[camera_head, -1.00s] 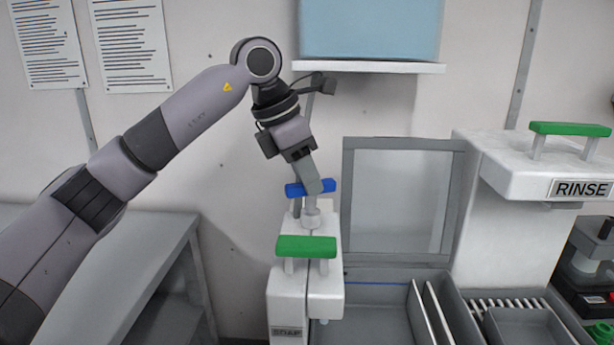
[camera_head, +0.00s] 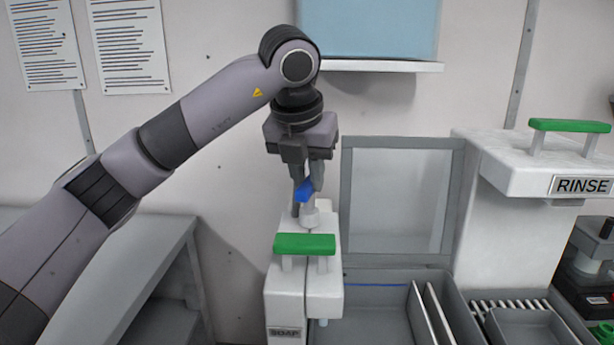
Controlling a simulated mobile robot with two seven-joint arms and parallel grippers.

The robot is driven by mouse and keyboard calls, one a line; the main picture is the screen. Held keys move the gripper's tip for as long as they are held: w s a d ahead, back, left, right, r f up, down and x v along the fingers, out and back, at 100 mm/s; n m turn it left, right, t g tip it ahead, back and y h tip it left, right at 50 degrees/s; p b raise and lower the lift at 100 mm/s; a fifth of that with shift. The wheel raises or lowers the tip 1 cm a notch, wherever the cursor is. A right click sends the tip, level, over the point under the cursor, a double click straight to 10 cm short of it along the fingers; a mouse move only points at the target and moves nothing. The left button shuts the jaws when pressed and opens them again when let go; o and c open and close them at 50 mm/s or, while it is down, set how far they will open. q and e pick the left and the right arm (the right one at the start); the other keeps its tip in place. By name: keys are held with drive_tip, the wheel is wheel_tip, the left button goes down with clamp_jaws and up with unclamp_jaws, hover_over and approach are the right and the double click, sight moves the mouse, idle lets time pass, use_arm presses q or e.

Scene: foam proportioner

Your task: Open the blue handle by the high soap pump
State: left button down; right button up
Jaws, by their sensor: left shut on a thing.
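The blue handle (camera_head: 304,190) sits at the top of a pale post behind the green handle on the white soap dispenser (camera_head: 285,300). It now looks short and turned, pointing more toward me. My left gripper (camera_head: 305,192) points down from above, with its fingers on either side of the blue handle, shut on it. The fingers partly hide the handle. My right gripper is not in view.
A green handle (camera_head: 305,244) stands on the soap dispenser, just in front of the blue one. A shelf with a light-blue box (camera_head: 368,28) is above right. The RINSE unit (camera_head: 545,165) stands right; a grey sink (camera_head: 375,318) lies below.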

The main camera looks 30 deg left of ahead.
use_arm(q)
drive_tip(key=shift+n+y, duration=0.6)
drive_tip(key=shift+n, duration=0.8)
drive_tip(key=shift+g, duration=0.3)
drive_tip(key=c, duration=1)
unclamp_jaws()
drive_tip(key=shift+v, duration=3.65)
drive_tip(key=shift+d+f, duration=0.1)
